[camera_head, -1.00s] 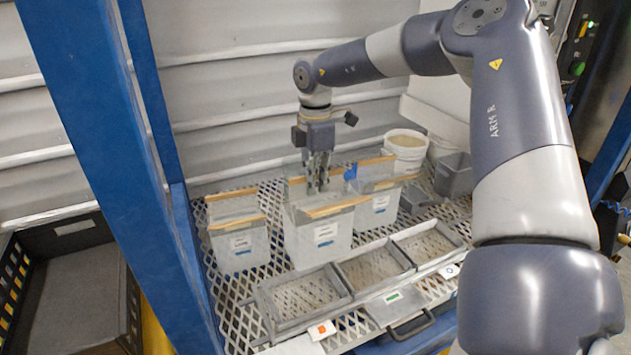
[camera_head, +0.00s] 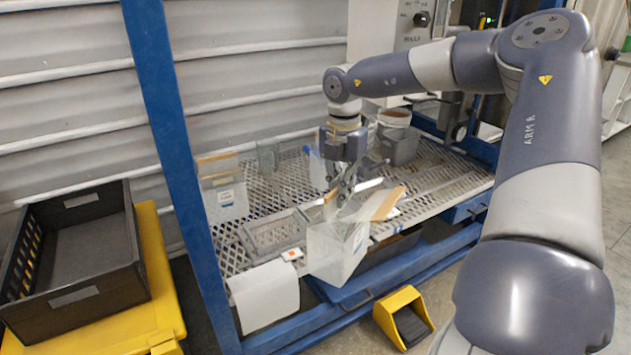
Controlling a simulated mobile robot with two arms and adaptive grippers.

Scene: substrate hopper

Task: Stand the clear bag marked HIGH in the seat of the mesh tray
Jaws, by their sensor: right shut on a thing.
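My right gripper (camera_head: 343,192) is shut on a clear bag (camera_head: 335,255) with tan strips at its top. The bag hangs tilted over the front edge of the mesh deck and hides part of what lies behind it. Its marking is too small to read. A second clear bag (camera_head: 224,196) with a tan top and a blue-marked label stands at the deck's left; its word is also unreadable. The mesh tray (camera_head: 250,250), grey-rimmed with open seats, lies behind and left of the held bag. Its left seat shows empty; the others are partly hidden. My left gripper is not in view.
An orange-marked tag (camera_head: 292,254) sits at the tray's front. A white sheet (camera_head: 266,296) hangs over the deck's front edge. A blue post (camera_head: 172,150) stands left, beside a black crate (camera_head: 75,262). A grey bin (camera_head: 398,146) is at the back. A yellow pedal (camera_head: 404,318) is on the floor.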

